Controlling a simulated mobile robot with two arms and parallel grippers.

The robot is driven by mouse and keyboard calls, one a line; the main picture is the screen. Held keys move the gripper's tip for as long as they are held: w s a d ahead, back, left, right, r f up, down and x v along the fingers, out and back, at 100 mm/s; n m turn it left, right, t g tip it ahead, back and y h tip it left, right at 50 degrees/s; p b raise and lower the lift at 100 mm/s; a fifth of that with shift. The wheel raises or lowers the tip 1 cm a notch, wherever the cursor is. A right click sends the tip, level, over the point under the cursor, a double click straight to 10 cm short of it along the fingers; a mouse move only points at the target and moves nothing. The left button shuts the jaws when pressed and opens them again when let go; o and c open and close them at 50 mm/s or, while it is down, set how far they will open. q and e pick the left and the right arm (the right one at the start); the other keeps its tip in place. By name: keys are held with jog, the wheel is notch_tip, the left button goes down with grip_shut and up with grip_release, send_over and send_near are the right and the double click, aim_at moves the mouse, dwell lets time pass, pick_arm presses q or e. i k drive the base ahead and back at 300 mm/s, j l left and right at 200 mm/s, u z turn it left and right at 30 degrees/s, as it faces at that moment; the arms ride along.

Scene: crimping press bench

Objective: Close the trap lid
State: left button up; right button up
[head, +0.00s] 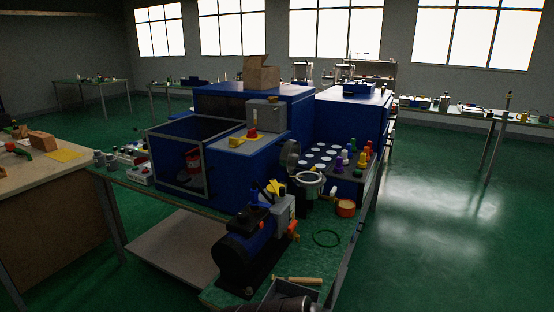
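The trap (310,179) is a round vessel with a pale metallic rim, standing on the green bench beside the blue cabinet. Its round grey lid (291,158) stands raised, roughly upright, at the left of the rim, so the trap is open at the top. The hinge between them is too small to make out. Neither of my grippers can be seen. A dark rounded shape at the bottom edge may be part of my own body, and it is well apart from the trap.
A dark blue pump (245,248) stands in front of the trap. An orange round piece (346,208) and a dark ring (327,239) lie to its right. A rack with colored bottles (345,160) stands behind. An open tray (291,291) sits at the front. Floor at right is clear.

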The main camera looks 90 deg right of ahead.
aim_at(286, 157)
jog(key=i+l+z, duration=0.1)
jog(key=i+z, duration=1.1)
jog(key=i+j+z, duration=0.25)
jog(key=z, duration=0.15)
jog(key=i+z, duration=0.2)
jog(key=z, duration=0.25)
jog(key=i+z, duration=0.2)
jog(key=z, duration=0.3)
jog(key=i+z, duration=0.15)
jog(key=z, duration=0.3)
jog(key=i+j+z, duration=0.15)
jog(key=z, duration=0.35)
jog(key=i+j+z, duration=0.1)
jog(key=j+z, duration=0.2)
jog(key=z, duration=0.15)
